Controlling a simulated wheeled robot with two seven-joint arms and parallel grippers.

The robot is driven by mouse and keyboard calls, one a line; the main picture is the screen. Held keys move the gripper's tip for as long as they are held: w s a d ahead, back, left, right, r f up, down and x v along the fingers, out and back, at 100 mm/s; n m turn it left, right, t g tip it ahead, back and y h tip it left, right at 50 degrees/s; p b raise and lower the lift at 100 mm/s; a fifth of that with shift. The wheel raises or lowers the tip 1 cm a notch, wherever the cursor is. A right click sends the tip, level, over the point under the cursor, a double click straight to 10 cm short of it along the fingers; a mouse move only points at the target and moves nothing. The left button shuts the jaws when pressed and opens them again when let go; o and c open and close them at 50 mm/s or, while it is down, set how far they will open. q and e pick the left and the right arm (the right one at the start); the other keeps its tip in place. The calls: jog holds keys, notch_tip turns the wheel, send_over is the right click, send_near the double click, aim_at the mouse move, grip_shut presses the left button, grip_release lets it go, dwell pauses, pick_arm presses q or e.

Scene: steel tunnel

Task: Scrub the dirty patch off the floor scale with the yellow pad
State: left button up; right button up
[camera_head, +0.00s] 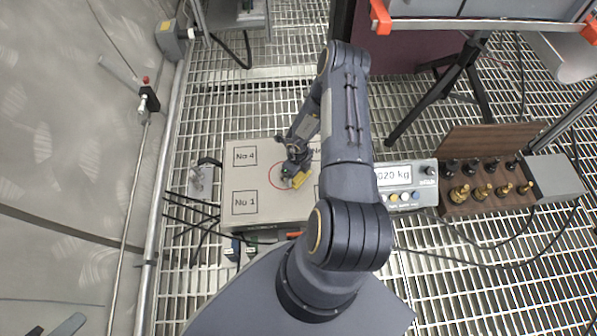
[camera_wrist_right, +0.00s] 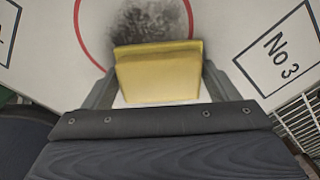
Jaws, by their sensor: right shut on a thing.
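The floor scale (camera_head: 270,205) is a pale plate with numbered squares and a red circle at its middle. My right gripper (camera_head: 296,174) is over the circle, shut on the yellow pad (camera_head: 299,181). In the right wrist view the yellow pad (camera_wrist_right: 158,72) sits between the two fingers. The dark, smudgy dirty patch (camera_wrist_right: 150,20) lies inside the red ring, just beyond the pad, which hides part of it. I cannot tell whether the pad touches the plate. Grey parts at the bottom left edge of the head view may be my left gripper; its jaws are unclear.
The scale's display box (camera_head: 408,187) stands right of the plate, beyond my right arm. A wooden rack (camera_head: 470,205) with brass and black weights is farther right. Black cables (camera_head: 195,212) run at the plate's left. A tripod (camera_head: 455,85) stands at the back on the grating floor.

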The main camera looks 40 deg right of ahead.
aim_at(279, 172)
jog(key=shift+w+a+f, duration=0.15)
jog(key=shift+w+a, duration=0.75)
jog(key=shift+a, duration=0.25)
jog(key=shift+w+a, duration=1.2)
jog(key=shift+a, duration=0.25)
jog(key=shift+w+d+r+b, duration=0.2)
jog(key=shift+w+d+b, duration=0.15)
jog(key=shift+w+d, duration=0.55)
jog(key=shift+s+d+f+p, duration=0.1)
jog(key=shift+s+d+p, duration=0.25)
jog(key=shift+s+d, duration=0.95)
jog(key=shift+s+d+p, duration=0.35)
jog(key=shift+s+d, duration=0.7)
jog(key=shift+d, duration=0.4)
jog(key=shift+w+a, duration=1.05)
jog(key=shift+a, duration=0.15)
jog(key=shift+w+a+b, duration=0.35)
jog(key=shift+w+a, duration=1.05)
jog(key=shift+a, duration=0.25)
